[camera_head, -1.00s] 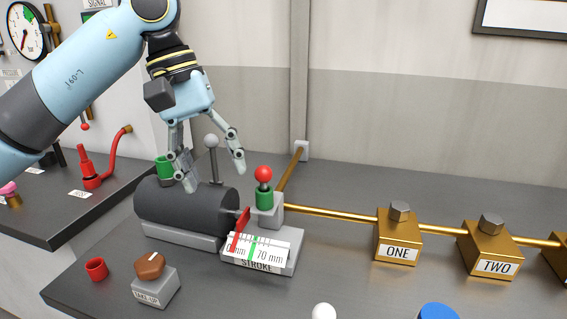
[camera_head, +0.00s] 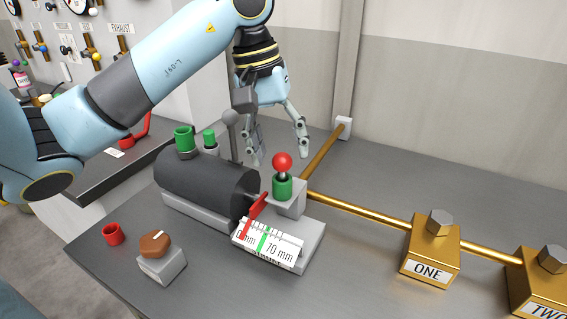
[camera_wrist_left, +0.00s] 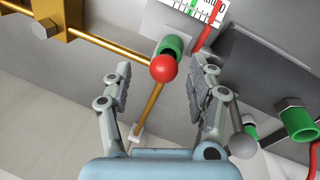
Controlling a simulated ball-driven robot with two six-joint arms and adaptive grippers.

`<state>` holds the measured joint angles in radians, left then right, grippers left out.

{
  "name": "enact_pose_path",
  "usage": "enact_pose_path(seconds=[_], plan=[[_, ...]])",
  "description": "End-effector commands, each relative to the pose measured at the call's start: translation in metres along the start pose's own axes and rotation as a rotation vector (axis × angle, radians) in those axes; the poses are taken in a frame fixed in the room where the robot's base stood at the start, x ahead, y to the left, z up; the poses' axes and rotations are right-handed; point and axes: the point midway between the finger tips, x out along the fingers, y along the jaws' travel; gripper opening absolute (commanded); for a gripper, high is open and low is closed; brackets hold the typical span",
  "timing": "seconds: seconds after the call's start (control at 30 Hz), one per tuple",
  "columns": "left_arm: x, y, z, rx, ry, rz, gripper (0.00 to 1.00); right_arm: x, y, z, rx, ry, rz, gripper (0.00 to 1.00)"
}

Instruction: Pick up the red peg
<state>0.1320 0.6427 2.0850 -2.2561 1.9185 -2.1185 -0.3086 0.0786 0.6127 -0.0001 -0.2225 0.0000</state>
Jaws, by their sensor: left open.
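The red peg, with a round red head (camera_head: 282,162), stands upright in a green collar (camera_head: 282,187) on a grey block behind the stroke scale. My left gripper (camera_head: 278,157) is open and empty, pointing down close above and behind the red head in the head view. In the left wrist view the red head (camera_wrist_left: 164,68) appears between the two spread fingers (camera_wrist_left: 161,78), with the green collar (camera_wrist_left: 172,46) beyond it. I see no clear contact between the fingers and the head. My right gripper is not in view.
A dark cylinder (camera_head: 205,182) lies left of the peg, with a grey-knobbed lever (camera_head: 231,118) behind it. The stroke scale (camera_head: 268,243) is in front. A brass pipe (camera_head: 370,212) runs right to block ONE (camera_head: 431,250). A small red cup (camera_head: 113,234) stands front left.

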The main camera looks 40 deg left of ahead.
Motion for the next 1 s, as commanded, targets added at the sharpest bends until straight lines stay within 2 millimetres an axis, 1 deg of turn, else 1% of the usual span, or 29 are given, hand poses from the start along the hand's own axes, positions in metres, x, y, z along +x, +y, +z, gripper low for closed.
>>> enact_pose_path(seconds=[0.03,0.1,0.23,0.33,0.5,0.57,0.93,0.97,1.0], plan=[[0.005,-0.002,-0.001,-0.005,-0.007,-0.001,0.58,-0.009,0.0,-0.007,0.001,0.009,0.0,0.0],[0.016,-0.004,-0.005,-0.004,-0.006,-0.001,0.58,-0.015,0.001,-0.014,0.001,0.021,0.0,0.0],[0.034,-0.004,-0.005,-0.003,-0.004,0.001,0.58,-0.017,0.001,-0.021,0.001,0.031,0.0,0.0],[0.038,-0.004,-0.006,-0.001,-0.001,0.0,0.58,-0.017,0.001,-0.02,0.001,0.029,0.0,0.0],[0.039,-0.004,-0.006,0.0,0.0,0.0,0.58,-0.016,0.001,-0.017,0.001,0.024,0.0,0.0],[0.039,-0.004,-0.006,0.0,0.0,0.0,0.52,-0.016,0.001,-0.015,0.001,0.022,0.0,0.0],[0.038,-0.004,-0.006,-0.001,0.0,0.0,0.03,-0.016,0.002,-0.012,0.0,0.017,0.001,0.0],[0.038,-0.004,-0.006,-0.001,0.0,0.0,0.0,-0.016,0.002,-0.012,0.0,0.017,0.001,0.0],[0.038,-0.004,-0.006,-0.001,0.0,0.0,0.0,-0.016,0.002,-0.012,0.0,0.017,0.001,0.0]])
